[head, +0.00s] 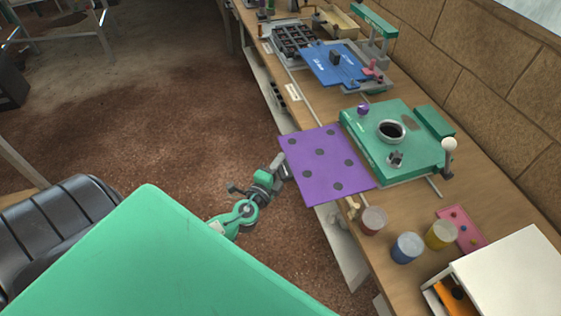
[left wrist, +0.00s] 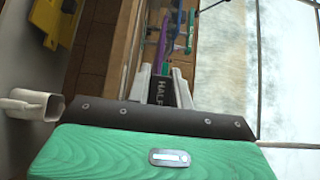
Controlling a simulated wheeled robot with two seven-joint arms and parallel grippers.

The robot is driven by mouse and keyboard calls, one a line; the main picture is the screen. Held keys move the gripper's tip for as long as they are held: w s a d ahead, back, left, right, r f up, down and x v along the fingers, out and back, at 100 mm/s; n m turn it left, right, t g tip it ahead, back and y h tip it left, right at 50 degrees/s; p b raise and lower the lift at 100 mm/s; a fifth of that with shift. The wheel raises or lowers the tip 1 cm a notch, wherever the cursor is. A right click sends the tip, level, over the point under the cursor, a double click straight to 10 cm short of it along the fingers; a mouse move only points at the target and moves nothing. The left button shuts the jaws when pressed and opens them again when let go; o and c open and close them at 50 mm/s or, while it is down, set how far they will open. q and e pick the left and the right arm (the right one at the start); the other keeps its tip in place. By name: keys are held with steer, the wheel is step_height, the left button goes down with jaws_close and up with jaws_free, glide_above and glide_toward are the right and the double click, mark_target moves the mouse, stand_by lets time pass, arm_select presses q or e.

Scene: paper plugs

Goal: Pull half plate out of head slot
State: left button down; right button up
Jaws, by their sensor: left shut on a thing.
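The purple half plate (head: 330,166) has several dark round spots. In the head view it sticks out from the left side of the green head unit (head: 408,157), past the bench edge. Whether its inner edge is still in the slot cannot be told. My left gripper (head: 281,163) is at the plate's outer left edge. In the left wrist view the fingers (left wrist: 161,84) are shut on a dark tab lettered "HALF" (left wrist: 160,93). The exact contact is too small to see in the head view. My right gripper is not in view.
Red (head: 372,221), blue (head: 407,248) and yellow (head: 441,235) jars stand near the bench's front edge. A white box (head: 515,270) is at the lower right. A blue plate device (head: 338,66) stands farther back.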

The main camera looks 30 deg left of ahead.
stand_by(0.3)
arm_select(q)
steer(key=shift+s+a+b, duration=0.65)
steer(key=shift+s+a, duration=0.25)
steer(key=shift+s, duration=0.25)
